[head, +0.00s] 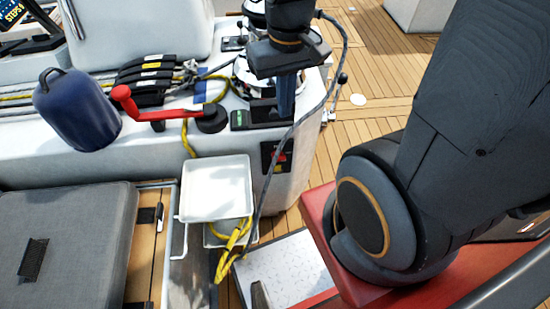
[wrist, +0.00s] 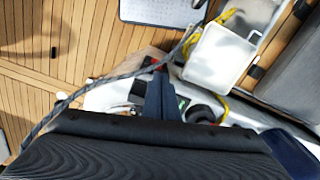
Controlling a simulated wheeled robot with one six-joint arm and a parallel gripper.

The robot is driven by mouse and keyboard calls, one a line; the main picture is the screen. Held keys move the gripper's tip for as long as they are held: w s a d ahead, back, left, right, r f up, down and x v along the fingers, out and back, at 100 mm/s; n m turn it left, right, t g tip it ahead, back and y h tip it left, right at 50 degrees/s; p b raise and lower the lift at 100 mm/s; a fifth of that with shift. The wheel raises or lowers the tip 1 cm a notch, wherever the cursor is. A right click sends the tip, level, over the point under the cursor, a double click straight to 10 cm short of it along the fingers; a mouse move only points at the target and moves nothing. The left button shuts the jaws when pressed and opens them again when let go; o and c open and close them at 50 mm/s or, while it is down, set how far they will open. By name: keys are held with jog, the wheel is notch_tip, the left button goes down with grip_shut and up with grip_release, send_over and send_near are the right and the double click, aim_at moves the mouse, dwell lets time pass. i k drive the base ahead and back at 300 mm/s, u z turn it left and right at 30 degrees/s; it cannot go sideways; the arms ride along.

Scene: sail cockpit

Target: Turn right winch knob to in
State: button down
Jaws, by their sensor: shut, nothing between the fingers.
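My gripper (head: 285,112) points down over the right end of the white cockpit console (head: 172,172), its fingers together and empty. In the wrist view the shut fingers (wrist: 160,78) point at the console top. A dark switch panel (head: 264,112) lies behind and beside the fingers, partly covered by them. A small panel with a green display (head: 240,119) is just left of it. A black side panel with a red part (head: 277,156) is on the console's end face below the fingers. I cannot tell which of these carries the right winch knob, or its setting.
A red-handled winch crank (head: 165,109) and a blue cylinder (head: 76,108) stand left of the gripper. A white tray (head: 217,188) and yellow rope (head: 232,245) are in front. A grey cable hangs beside my gripper. Wooden deck (head: 375,60) is open behind right.

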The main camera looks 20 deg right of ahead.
aim_at(282, 157)
jog(key=z, duration=0.55)
jog(key=k, duration=0.8)
jog(key=z, duration=0.45)
jog(key=k, duration=1.3)
jog(key=u, duration=0.5)
